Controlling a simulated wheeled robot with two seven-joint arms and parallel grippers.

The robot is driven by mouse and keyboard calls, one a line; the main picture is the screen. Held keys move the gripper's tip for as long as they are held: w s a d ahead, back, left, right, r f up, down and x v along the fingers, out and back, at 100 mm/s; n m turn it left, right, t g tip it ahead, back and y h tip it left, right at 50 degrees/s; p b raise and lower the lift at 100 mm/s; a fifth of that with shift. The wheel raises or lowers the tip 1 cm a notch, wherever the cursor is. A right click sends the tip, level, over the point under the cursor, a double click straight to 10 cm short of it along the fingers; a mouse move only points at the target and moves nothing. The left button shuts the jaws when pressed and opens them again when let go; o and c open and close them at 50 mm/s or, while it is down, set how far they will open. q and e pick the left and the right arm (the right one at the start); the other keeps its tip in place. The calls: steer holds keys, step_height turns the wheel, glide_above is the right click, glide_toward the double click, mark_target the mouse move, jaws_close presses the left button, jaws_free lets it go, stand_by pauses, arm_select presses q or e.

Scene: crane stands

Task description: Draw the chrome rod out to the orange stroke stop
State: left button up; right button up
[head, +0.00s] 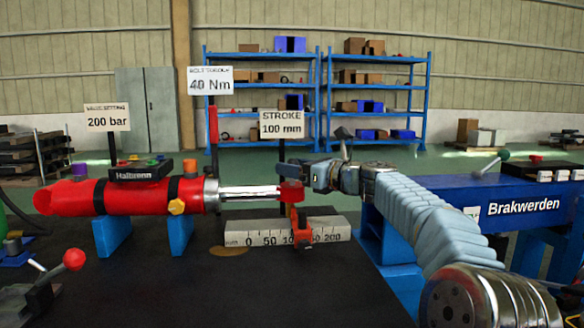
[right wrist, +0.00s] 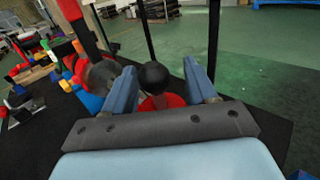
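The red cylinder (head: 135,197) lies on blue supports at the left. Its chrome rod (head: 248,192) sticks out to the right and ends in a red rod end (head: 291,190). The orange stroke stop (head: 301,229) sits on the numbered scale (head: 262,240), below and slightly right of the rod end. My right gripper (head: 296,172) is at the rod end. In the right wrist view its blue fingers (right wrist: 162,82) stand apart on either side of a red part (right wrist: 163,102) and a black ball (right wrist: 154,77). Whether they press on the red part is unclear. My left gripper is out of view.
A sign reading 100 mm (head: 282,125) stands behind the rod. A lever with a red knob (head: 74,260) is at the front left. A blue bench (head: 440,195) stands at the right, behind my right arm. The dark surface in front of the scale (head: 270,295) is clear.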

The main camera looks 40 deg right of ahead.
steer(key=shift+a, duration=0.1)
steer(key=v, duration=1.3)
steer(key=shift+s+b, duration=0.3)
steer(key=shift+s, duration=0.05)
steer(key=shift+r, duration=0.1)
